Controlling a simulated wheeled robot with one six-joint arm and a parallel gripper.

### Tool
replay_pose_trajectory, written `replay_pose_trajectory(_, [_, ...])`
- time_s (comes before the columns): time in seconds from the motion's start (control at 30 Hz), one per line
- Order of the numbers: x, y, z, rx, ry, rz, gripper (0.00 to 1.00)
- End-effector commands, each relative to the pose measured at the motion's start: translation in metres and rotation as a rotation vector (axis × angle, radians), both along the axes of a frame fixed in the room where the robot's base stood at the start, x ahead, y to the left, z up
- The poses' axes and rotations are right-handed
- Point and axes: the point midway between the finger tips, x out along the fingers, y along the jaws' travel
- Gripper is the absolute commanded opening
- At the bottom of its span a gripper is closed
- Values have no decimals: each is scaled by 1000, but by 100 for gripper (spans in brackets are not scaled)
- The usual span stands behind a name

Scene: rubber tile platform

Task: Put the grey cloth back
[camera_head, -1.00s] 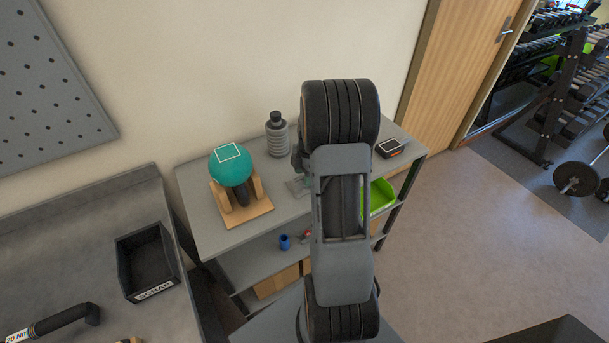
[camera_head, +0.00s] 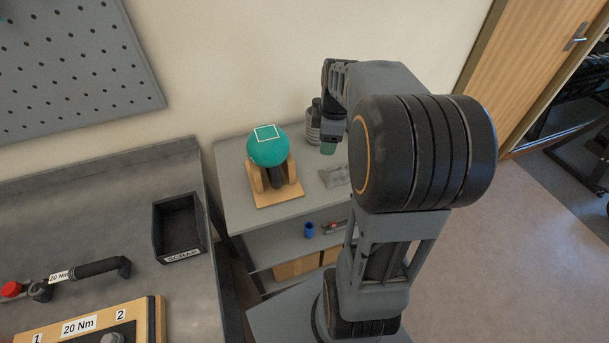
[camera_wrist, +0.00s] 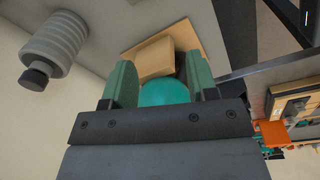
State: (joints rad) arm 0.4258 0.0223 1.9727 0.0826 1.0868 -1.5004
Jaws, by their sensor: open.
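A grey cloth (camera_head: 335,177) lies crumpled on the grey shelf unit's top (camera_head: 235,195), to the right of the ball stand; its right part is hidden behind my arm. I cannot make it out in the wrist view. My gripper (camera_head: 328,149) is above the shelf top, up and slightly left of the cloth and apart from it. In the wrist view its two green fingers (camera_wrist: 160,78) are spread. The teal ball (camera_wrist: 165,93) appears between them there, but the head view shows the ball (camera_head: 267,146) off to the left of the gripper.
The ball rests on a wooden stand (camera_head: 278,197). A grey ribbed bottle (camera_wrist: 54,43) stands behind my gripper. A blue cup (camera_head: 309,230) is on the lower shelf. Left is a workbench (camera_head: 90,215) with a black scrap bin (camera_head: 180,228) and a torque wrench (camera_head: 95,268).

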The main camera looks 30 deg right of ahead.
Motion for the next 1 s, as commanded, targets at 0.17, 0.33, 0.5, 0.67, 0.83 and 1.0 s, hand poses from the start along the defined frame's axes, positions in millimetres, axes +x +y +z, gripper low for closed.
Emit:
replay_pose_trajectory(0.17, [-35,69,17,6,-84,-369,53])
replay_pose_trajectory(0.33, [-69,111,18,67,-159,-681,53])
replay_pose_trajectory(0.5, [-92,134,13,138,-199,-892,53])
replay_pose_trajectory(0.67, [-103,143,10,177,-216,-991,53])
replay_pose_trajectory(0.83, [-105,145,9,186,-217,-1018,53])
replay_pose_trajectory(1.0, [-105,145,9,186,-216,-1017,53])
